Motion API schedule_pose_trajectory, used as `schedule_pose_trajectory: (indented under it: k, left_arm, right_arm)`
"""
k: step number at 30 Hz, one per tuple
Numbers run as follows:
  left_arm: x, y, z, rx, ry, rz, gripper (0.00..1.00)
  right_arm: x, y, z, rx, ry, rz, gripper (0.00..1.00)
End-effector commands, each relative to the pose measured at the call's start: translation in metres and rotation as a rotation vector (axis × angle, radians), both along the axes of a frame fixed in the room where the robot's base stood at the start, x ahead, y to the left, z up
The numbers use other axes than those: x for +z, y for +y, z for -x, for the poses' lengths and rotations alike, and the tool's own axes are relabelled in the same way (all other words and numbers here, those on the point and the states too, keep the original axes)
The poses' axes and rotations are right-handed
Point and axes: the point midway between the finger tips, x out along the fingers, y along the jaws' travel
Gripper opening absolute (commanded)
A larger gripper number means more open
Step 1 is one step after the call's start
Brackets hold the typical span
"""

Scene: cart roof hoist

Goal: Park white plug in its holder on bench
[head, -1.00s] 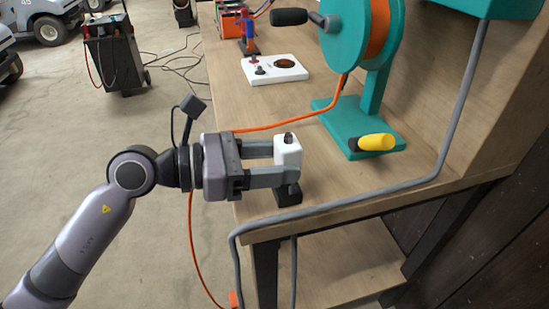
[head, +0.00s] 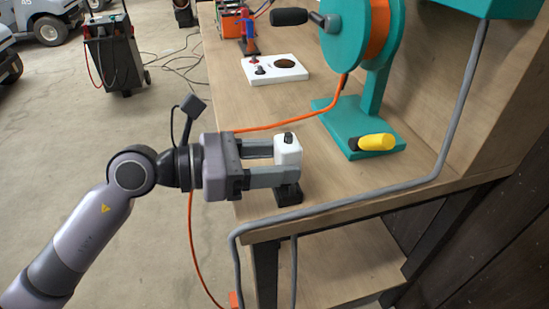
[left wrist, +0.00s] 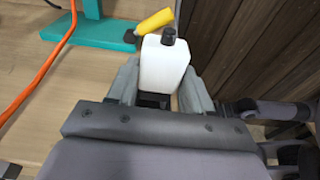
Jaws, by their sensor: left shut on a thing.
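The white plug (head: 287,150) is a white block with a black knob on top. It also shows upright between the fingers in the left wrist view (left wrist: 164,62). My left gripper (head: 282,162) is shut on it, one finger on each side. The black holder (head: 289,194) is on the bench (head: 335,190) near its front edge, directly below the plug. The plug's lower end and its contact with the holder are hidden by the near finger, so I cannot tell whether it is seated. My right gripper is in neither view.
A teal reel stand (head: 362,130) with a yellow handle (head: 376,142) is on the bench behind the plug. A grey cable (head: 385,191) runs along the bench's near end. An orange cord (head: 295,122) crosses the bench. A white panel (head: 276,69) lies farther back.

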Motion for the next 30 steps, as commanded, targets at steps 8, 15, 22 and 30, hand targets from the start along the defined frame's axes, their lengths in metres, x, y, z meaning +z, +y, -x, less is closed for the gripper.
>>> schedule_pose_trajectory:
  k: [8, 15, 22, 30]
  left_arm:
    - [-0.004, 0.000, 0.000, 0.000, 0.000, 0.001, 0.12]
    - [-0.010, 0.000, 0.000, 0.000, 0.001, 0.001, 0.12]
    - [-0.016, 0.000, 0.000, 0.000, 0.001, 0.000, 0.12]
    - [-0.023, 0.000, 0.000, 0.000, 0.001, 0.001, 0.12]
  right_arm:
    - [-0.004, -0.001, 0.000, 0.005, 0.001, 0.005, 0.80]
    - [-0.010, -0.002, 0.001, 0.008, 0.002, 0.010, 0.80]
    - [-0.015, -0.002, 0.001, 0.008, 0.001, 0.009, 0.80]
    - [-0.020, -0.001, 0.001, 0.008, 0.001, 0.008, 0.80]
